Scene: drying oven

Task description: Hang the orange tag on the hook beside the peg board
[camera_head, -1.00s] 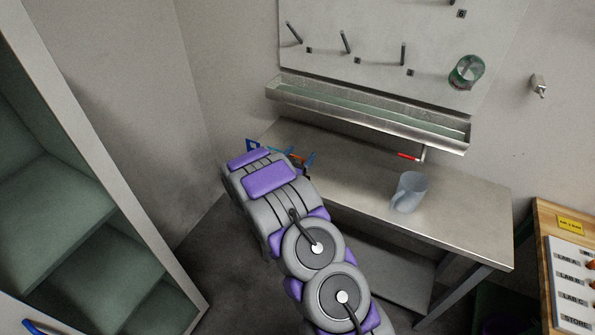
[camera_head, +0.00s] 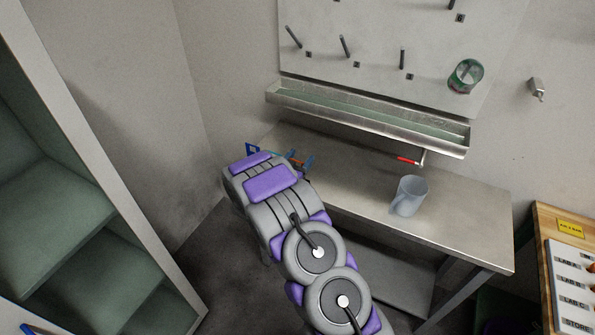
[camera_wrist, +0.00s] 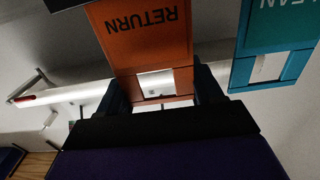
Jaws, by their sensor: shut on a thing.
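The orange tag (camera_wrist: 140,38), with RETURN reading upside down, sits between the dark fingers of my gripper (camera_wrist: 162,88) in the wrist view. My gripper is shut on its slotted end. In the head view, a sliver of orange (camera_head: 291,155) shows past my arm, above the left end of the bench; my arm hides most of the gripper. A teal tag (camera_wrist: 276,35), partly lettered, is to the right of the orange tag in the wrist view. A small metal hook (camera_head: 537,89) is on the wall right of the peg board (camera_head: 375,35), far from my gripper.
A metal trough (camera_head: 370,118) runs below the peg board. A green-rimmed cup (camera_head: 465,76) hangs on the board. A wooden-topped table (camera_head: 545,215) is at right, an open cabinet (camera_head: 75,200) at left.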

